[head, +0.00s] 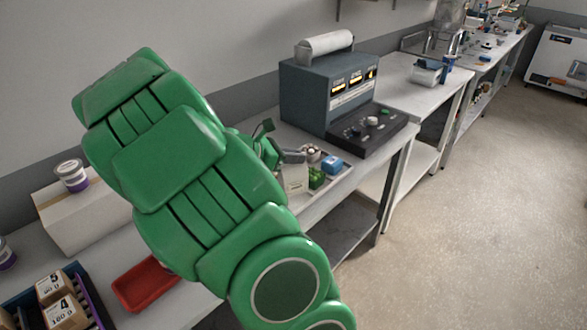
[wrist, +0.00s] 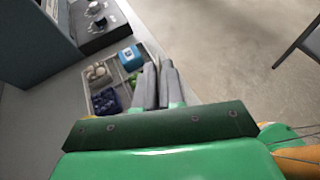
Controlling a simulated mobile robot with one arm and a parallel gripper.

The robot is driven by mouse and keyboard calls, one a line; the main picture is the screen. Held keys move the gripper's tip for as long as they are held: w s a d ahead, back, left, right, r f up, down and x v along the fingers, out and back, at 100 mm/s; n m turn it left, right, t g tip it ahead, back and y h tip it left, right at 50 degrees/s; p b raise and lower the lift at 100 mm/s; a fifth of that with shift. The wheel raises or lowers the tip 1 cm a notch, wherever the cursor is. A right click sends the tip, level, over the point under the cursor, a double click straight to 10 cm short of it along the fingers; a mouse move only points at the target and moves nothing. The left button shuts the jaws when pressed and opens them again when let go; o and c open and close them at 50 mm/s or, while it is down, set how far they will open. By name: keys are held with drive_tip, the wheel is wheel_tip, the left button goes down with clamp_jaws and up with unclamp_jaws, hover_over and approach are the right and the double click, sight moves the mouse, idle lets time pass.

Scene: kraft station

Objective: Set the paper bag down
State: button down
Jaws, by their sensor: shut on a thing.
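My gripper (head: 290,157) is low over the bench beside the grey-blue machine, its grey fingers pointing right in the head view. In the wrist view the fingers (wrist: 158,88) are close together. A small pale, upright thing, which looks like the paper bag (head: 295,180), shows just under the fingertips in the head view. My gripper is shut on it. Its base is partly hidden, so I cannot tell whether it touches the surface. In the wrist view I cannot make the bag out.
A divided tray (wrist: 116,87) holds a blue box (head: 331,164), green pieces (head: 317,178) and pale round pieces (wrist: 97,72). The machine (head: 325,95) stands behind it. A red bin (head: 147,285), a white carton (head: 85,215) and a crate of small boxes (head: 95,310) are at left.

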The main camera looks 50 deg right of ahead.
sight(293, 168)
drive_tip(key=shift+w+d+f, duration=0.25)
drive_tip(key=shift+w+f, duration=0.05)
drive_tip(key=shift+f, duration=0.25)
drive_tip(key=shift+w+d+f, duration=0.25)
drive_tip(key=shift+d+f, duration=0.05)
drive_tip(key=shift+f, duration=0.2)
drive_tip(key=shift+w+d+f, duration=0.25)
drive_tip(key=shift+w+f, duration=0.05)
drive_tip(key=shift+f, duration=1.55)
drive_tip(key=shift+f, duration=0.1)
drive_tip(key=c, duration=1.2)
unclamp_jaws()
drive_tip(key=shift+c, duration=0.2)
drive_tip(key=v, duration=1.2)
